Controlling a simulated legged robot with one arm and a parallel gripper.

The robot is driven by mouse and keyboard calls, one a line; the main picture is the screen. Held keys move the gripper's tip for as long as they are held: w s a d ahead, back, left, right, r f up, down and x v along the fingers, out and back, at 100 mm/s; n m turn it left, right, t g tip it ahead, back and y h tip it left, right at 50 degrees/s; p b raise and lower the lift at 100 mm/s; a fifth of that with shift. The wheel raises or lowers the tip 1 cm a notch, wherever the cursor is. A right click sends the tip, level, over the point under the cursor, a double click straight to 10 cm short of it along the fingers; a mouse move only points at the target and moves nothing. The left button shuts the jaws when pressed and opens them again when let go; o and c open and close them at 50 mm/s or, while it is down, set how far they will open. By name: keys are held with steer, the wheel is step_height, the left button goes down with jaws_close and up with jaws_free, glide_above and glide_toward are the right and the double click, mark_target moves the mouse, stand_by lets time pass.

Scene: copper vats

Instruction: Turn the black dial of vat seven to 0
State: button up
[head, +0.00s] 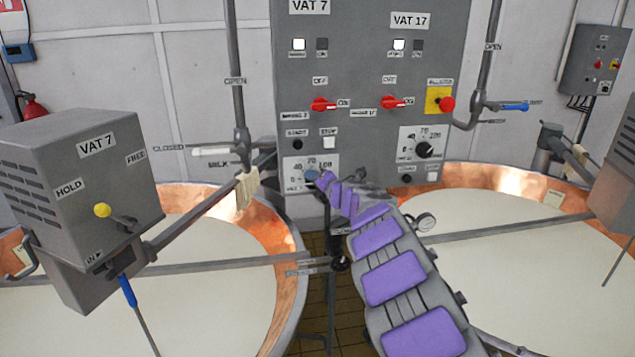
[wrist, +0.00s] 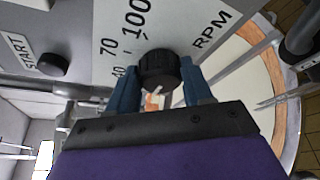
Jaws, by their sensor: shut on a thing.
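The black dial of vat seven (wrist: 160,70) sits on a white scale plate (wrist: 112,25) marked 40, 70, 100 and RPM. In the wrist view my gripper (wrist: 162,88) has its two blue fingers on either side of the dial and is shut on it. A small white mark shows low on the dial's face, but the number it points to is not clear. In the head view the plate (head: 299,168) is below the VAT 7 switches. My gripper (head: 318,181) covers the dial there.
A START button (wrist: 52,64) is beside the plate. Vat 17's black dial (head: 424,150) and a red emergency knob (head: 447,104) are to the right. The milk-filled vat 7 (head: 296,272) and vat 17 (head: 475,180) flank my arm. A handled pipe (head: 240,140) stands left of the panel.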

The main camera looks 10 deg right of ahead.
steer(key=shift+f, duration=0.45)
steer(key=o, duration=1)
steer(key=shift+w+r, duration=0.1)
steer(key=shift+w, duration=0.05)
steer(key=shift+o, duration=0.2)
steer(key=shift+r, duration=0.1)
steer(key=shift+s, duration=0.25)
steer(key=b+v, duration=0.1)
steer(key=v, duration=1.6)
steer(key=shift+w+r, duration=0.1)
